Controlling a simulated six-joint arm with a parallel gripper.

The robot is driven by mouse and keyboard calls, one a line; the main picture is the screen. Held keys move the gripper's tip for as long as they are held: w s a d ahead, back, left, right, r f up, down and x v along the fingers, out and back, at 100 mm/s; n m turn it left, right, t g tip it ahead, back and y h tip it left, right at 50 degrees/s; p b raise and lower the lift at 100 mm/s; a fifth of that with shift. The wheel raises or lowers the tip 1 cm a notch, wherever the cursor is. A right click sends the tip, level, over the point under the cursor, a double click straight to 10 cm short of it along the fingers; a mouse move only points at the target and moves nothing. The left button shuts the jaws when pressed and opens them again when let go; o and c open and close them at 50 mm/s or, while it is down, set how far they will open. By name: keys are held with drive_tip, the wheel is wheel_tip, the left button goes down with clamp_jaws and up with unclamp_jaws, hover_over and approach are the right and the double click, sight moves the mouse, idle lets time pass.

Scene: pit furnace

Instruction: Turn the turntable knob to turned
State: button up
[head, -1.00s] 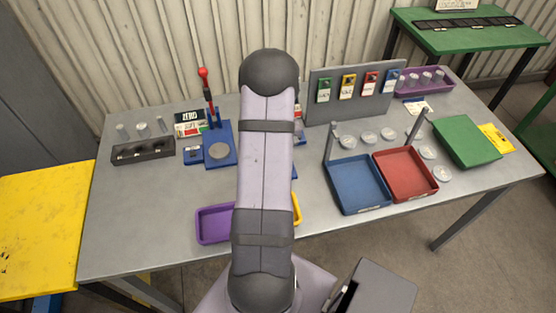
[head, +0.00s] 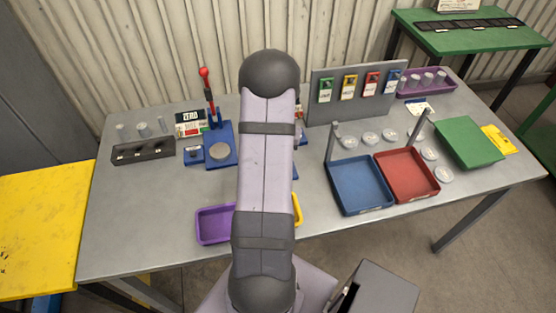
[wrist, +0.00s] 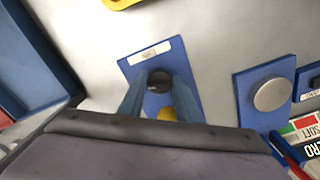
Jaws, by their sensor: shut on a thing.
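The turntable knob (wrist: 160,77) is a dark round knob on a blue plate (wrist: 135,70) with a white label, in the middle of the wrist view. My gripper (wrist: 160,84) has its two blue-grey fingers on either side of the knob, shut on it. A yellow part (wrist: 167,114) shows between the fingers, partly hidden by my wrist. In the head view my arm hides the knob and the gripper. The knob's exact angle cannot be read.
A blue plate with a grey disc (head: 219,152) and a red-topped lever (head: 207,90) stand left of my arm. A purple tray (head: 214,225) lies at the front. Blue (head: 346,208) and red (head: 431,191) trays with posts are on the right. The front left tabletop is clear.

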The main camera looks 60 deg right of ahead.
drive_tip(key=shift+d+r, duration=0.1)
idle(0.3)
drive_tip(key=o, duration=1.1)
drive_tip(key=shift+c, duration=0.2)
drive_tip(key=shift+r+b, duration=1.05)
drive_tip(key=shift+r, duration=2.6)
